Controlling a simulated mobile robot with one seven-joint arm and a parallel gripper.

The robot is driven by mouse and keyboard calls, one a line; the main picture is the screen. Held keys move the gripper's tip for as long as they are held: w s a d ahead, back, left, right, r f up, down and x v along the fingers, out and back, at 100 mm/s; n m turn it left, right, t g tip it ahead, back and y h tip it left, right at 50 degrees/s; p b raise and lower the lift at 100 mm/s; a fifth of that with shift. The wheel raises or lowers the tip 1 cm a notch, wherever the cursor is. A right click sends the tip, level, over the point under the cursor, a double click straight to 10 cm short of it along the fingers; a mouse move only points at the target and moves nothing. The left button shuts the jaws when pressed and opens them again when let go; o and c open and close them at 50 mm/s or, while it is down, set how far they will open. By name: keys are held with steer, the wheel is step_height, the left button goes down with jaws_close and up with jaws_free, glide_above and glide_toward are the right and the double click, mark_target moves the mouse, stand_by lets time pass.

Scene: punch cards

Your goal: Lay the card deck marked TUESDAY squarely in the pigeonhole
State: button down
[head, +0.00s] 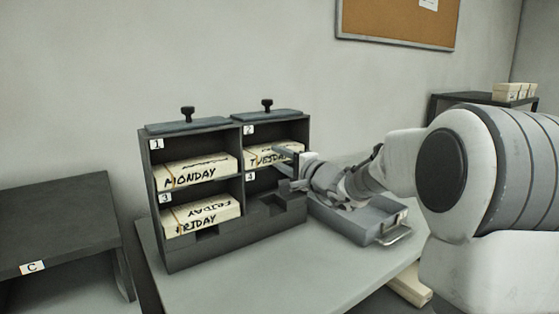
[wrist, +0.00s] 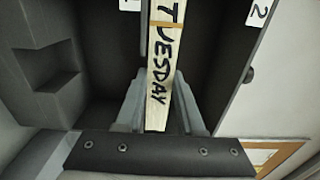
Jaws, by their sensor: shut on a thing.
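The TUESDAY card deck (head: 262,157) is a cream block with black lettering, inside the upper right pigeonhole, labelled 2, of the dark rack (head: 205,250). My gripper (head: 287,163) reaches in from the right and is shut on the deck's near right part. In the wrist view the deck (wrist: 160,62) runs between the two grey fingers (wrist: 158,105), and the pigeonhole walls (wrist: 215,55) stand on both sides with a gap to the right. The deck's far end and its contact with the pigeonhole floor are hidden.
MONDAY (head: 195,173) lies in the upper left pigeonhole and FRIDAY (head: 200,215) in the lower left. The lower right one looks empty. A grey tray with a handle (head: 395,236) sits right of the rack. A dark stand marked C (head: 60,225) is at left.

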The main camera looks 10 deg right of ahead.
steer(key=shift+r, duration=0.15)
steer(key=shift+c, duration=2.2)
jaws_free()
steer(key=p+v, duration=0.1)
steer(key=v, duration=1.6)
steer(key=shift+s, duration=0.25)
